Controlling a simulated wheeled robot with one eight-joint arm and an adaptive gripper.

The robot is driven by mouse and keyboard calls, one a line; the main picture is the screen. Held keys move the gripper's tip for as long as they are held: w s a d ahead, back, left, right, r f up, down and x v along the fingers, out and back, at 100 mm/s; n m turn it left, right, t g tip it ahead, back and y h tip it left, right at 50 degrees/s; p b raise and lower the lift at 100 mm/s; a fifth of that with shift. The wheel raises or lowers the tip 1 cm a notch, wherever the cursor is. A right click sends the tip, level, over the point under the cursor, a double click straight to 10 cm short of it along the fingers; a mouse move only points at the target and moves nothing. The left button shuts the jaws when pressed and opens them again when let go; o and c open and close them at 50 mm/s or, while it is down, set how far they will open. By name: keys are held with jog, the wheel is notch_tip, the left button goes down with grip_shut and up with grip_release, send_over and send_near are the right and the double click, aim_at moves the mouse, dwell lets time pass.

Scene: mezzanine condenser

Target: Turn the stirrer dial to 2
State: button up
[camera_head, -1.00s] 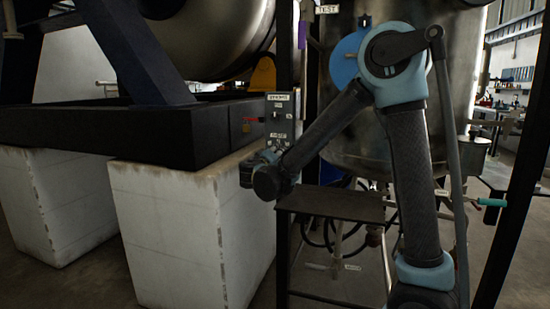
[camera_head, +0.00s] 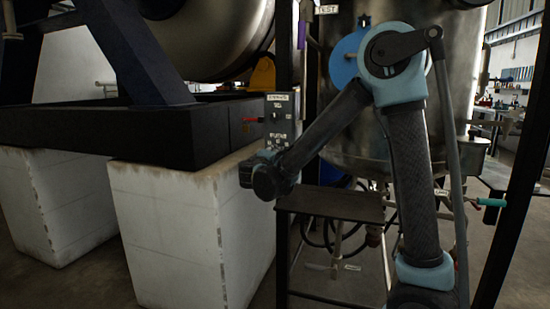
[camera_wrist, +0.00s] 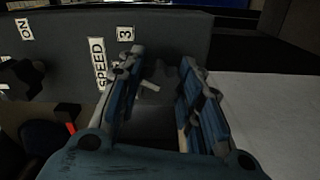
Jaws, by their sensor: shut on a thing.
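The grey control box (camera_head: 283,117) with white labels stands at the middle of the head view, in front of the steel vessel. In the wrist view its face (camera_wrist: 185,38) carries an "ON" label, a "SPEED" label (camera_wrist: 99,63) and a "3" label (camera_wrist: 125,33). My gripper (camera_wrist: 160,78) is at the box face below these labels, its two blue-grey fingers on either side of the stirrer dial and shut on it. In the head view my wrist hides the dial.
A black steel frame (camera_head: 120,133) on white blocks (camera_head: 190,225) stands left of the box. A small dark shelf (camera_head: 335,204) lies below my forearm. The steel vessel (camera_head: 345,135) is close behind my arm. A red-handled part (camera_head: 251,120) sticks out left of the box.

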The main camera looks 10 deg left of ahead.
jog(key=n, duration=0.4)
jog(key=shift+s+f+n, duration=0.1)
jog(key=shift+f+n, duration=0.05)
jog(key=shift+n, duration=0.25)
dwell(0.4)
jog(key=o, duration=1)
jog(key=shift+c, duration=0.2)
jog(key=shift+o, duration=0.6)
jog(key=shift+s, duration=0.1)
jog(key=s, duration=1.1)
jog(key=shift+s+a, duration=0.3)
jog(key=shift+a, duration=0.15)
